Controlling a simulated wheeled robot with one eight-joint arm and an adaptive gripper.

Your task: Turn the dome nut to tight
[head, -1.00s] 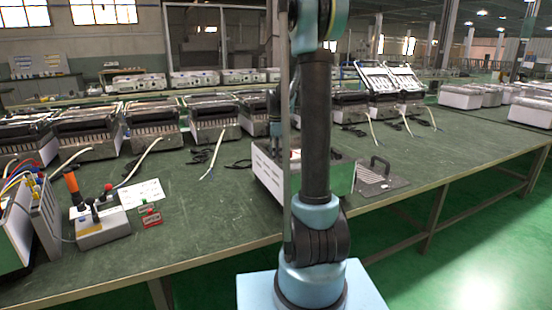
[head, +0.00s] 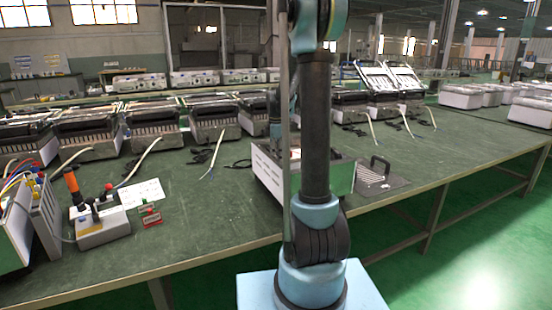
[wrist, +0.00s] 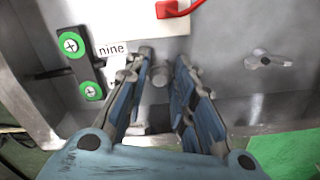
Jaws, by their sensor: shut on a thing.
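The dome nut (wrist: 160,77) is a small grey rounded knob on the metal wall of the unit, seen in the wrist view between my fingers. My gripper (wrist: 164,60) is shut on it, with one blue finger on each side. In the head view my arm hides the gripper and the nut. The open metal box (head: 268,178) stands on the green bench behind my arm.
In the wrist view, a black bracket with green-ringed screws (wrist: 72,44) is at left, a red lead (wrist: 172,9) at top, and a small metal fitting (wrist: 264,58) at right. In the head view, a dark plate with a handle (head: 378,182) lies right of the box.

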